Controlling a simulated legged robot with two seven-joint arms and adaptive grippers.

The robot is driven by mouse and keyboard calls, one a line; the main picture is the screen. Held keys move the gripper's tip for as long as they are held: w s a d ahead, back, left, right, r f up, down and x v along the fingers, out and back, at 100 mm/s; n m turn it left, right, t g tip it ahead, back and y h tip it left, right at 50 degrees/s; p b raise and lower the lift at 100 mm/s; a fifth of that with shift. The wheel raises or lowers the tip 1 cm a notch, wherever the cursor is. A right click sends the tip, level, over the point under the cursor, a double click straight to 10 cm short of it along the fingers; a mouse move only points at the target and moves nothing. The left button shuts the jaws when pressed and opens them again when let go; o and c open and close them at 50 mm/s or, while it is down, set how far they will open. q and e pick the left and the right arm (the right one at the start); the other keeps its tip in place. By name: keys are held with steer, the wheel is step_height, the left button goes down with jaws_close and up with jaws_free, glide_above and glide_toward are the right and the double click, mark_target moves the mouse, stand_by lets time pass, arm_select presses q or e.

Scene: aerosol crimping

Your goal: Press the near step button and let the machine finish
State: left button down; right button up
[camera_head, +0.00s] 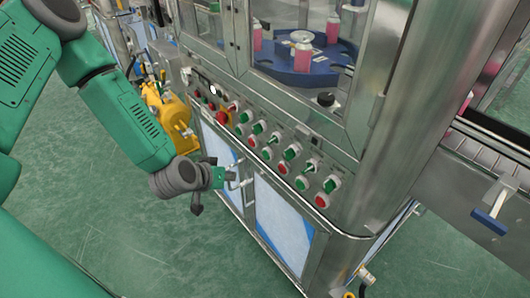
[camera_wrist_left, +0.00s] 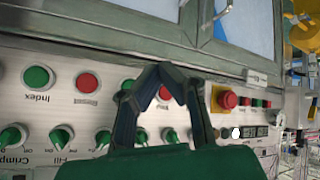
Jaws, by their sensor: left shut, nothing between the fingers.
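My left gripper (camera_head: 222,177) is in front of the machine's lower doors, below the control panel (camera_head: 262,112) in the head view. In the left wrist view its dark fingers (camera_wrist_left: 162,75) are closed together, empty, and overlap part of the panel. That view shows the panel upside down, with a green button marked Index (camera_wrist_left: 37,78), a red button (camera_wrist_left: 88,83) and another green button (camera_wrist_left: 127,85) beside the fingers. Another red button is partly hidden behind them. I cannot read which button is the step button, nor tell whether the fingers touch the panel. My right gripper is out of view.
A red emergency stop (camera_wrist_left: 228,100) sits beside the buttons. Green selector knobs (camera_wrist_left: 62,135) line the panel. Pink cans (camera_head: 303,55) stand on a blue turntable (camera_head: 275,62) behind glass. A yellow unit (camera_head: 168,115) is left of the panel. A conveyor (camera_head: 490,160) is at right.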

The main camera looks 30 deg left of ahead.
mark_target(266, 155)
arm_select(q)
steer(key=shift+d, duration=0.2)
steer(key=w+d+b, duration=0.1)
steer(key=w+d, duration=0.2)
steer(key=w, duration=0.5)
steer(key=shift+d+b, duration=0.15)
steer(key=shift+b, duration=0.25)
steer(key=shift+w, duration=0.2)
stand_by(1.0)
steer(key=shift+w+d+r, duration=0.1)
steer(key=shift+w+d, duration=0.05)
steer(key=shift+w, duration=0.05)
